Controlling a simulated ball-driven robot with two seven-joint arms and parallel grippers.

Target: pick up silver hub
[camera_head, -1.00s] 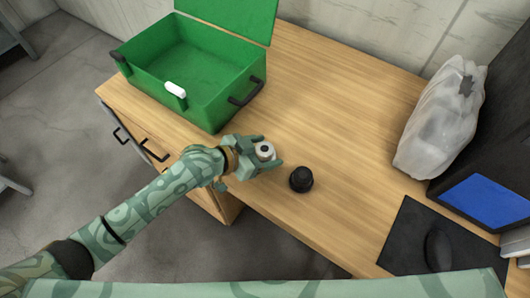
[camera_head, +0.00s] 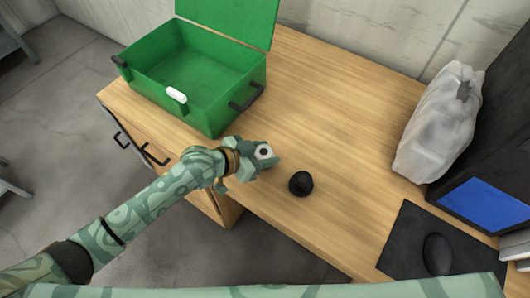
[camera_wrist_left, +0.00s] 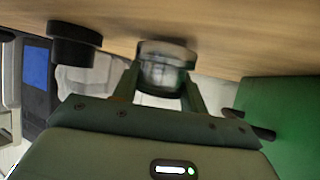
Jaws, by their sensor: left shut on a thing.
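The silver hub (camera_head: 264,152) is a small round piece with a dark centre, near the table's front edge. It also shows in the left wrist view (camera_wrist_left: 166,68), between the two fingers. My left gripper (camera_head: 262,157) is shut on the hub, with a finger on either side of it. The fingers hide part of the hub in the head view. I cannot tell whether the hub touches the table. My right gripper is not in view.
A black knob-like piece (camera_head: 301,183) stands just right of the gripper. An open green toolbox (camera_head: 190,112) stands behind and left. A plastic bag (camera_head: 438,125), a dark mat (camera_head: 408,245) and a mouse (camera_head: 437,254) are at the right. The table's middle is clear.

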